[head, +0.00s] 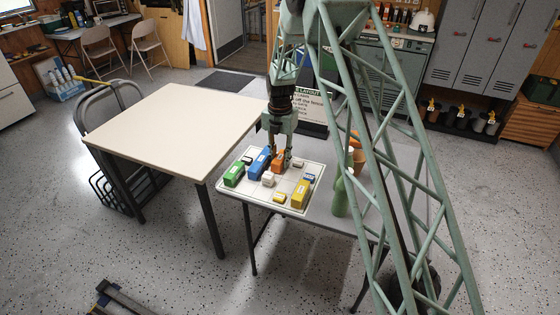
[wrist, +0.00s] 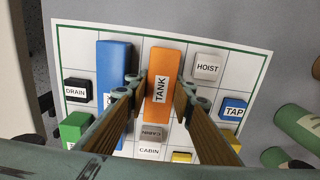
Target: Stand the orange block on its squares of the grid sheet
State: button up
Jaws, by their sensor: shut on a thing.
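The orange block (wrist: 163,62), labelled TANK, shows in the wrist view between the two fingers of my gripper (wrist: 157,98). My gripper is shut on it. In the head view my gripper (head: 279,150) reaches down over the far side of the grid sheet, and the orange block (head: 277,160) is partly hidden by the fingers. The white grid sheet (wrist: 72,38) with a green edge line lies on the grey table. I cannot tell whether the block touches the sheet.
A blue block (wrist: 114,58) stands close left of the orange block. A HOIST block (wrist: 207,67) and a blue TAP block (wrist: 233,108) sit to the right. A green block (head: 234,174) and a yellow block (head: 300,194) are on the sheet. Green bottles (head: 341,193) stand right of it.

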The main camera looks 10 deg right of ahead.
aim_at(280, 157)
jog(key=o, duration=0.8)
jog(key=shift+o, duration=0.2)
notch_tip(280, 157, up, 12)
jog(key=p, duration=0.2)
dwell(0.4)
jog(key=shift+r, duration=0.1)
dwell(0.6)
